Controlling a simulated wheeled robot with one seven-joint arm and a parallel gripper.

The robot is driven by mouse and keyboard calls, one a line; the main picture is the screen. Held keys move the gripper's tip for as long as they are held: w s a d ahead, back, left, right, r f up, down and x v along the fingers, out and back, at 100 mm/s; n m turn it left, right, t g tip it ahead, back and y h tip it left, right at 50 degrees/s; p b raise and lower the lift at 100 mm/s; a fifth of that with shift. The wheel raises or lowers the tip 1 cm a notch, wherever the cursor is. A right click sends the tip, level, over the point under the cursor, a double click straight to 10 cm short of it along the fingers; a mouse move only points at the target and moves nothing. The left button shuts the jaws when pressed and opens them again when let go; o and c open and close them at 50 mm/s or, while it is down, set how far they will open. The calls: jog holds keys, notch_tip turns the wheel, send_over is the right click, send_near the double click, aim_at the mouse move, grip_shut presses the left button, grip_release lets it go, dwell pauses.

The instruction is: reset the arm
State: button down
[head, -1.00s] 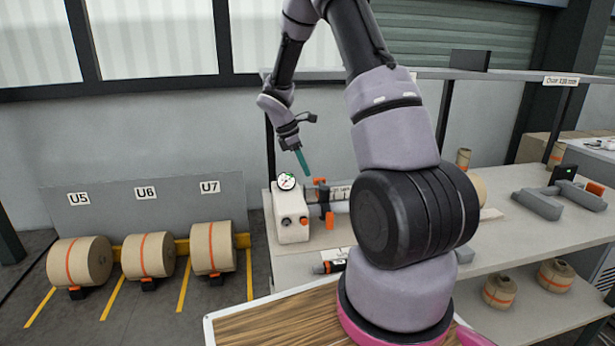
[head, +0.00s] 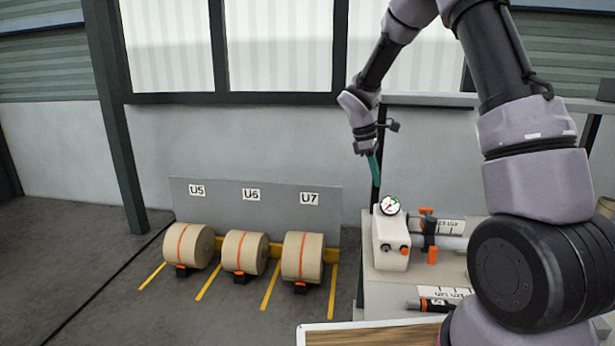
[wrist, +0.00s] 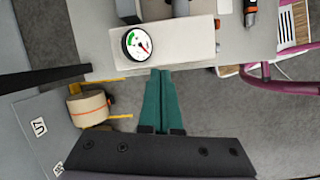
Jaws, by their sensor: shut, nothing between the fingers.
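My gripper (head: 374,172) hangs from my raised arm near the left end of the workbench in the head view, its teal fingers pointing down. In the wrist view the teal fingers (wrist: 159,75) lie together, shut, with nothing between them. They are in the air near the white box with the pressure gauge (wrist: 136,43); this box also shows in the head view (head: 391,247), below and right of the fingers. The fingers appear apart from it.
Kraft rolls stand on the floor at U5 (head: 189,246), U6 (head: 245,252) and U7 (head: 302,257), before a grey panel (head: 221,200). Orange-fitted cylinders (head: 448,226) lie beside the gauge box on the bench. A dark post (head: 378,150) stands close to my gripper. The left floor is clear.

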jog(key=s+d+r+m+t+y, duration=0.25)
jog(key=s+r+m, duration=0.7)
jog(key=r, duration=0.65)
jog(key=s+r+m+t+y, duration=0.1)
jog(key=s+r+m+t, duration=0.1)
jog(key=s, duration=0.7)
jog(key=s+a+r+m+t+y, duration=0.1)
jog(key=s+r+m+t+y, duration=0.1)
jog(key=s+r+m, duration=0.3)
jog(key=shift+s+a+m+t, duration=0.2)
jog(key=shift+s+m+t, duration=0.25)
jog(key=shift+s, duration=1.5)
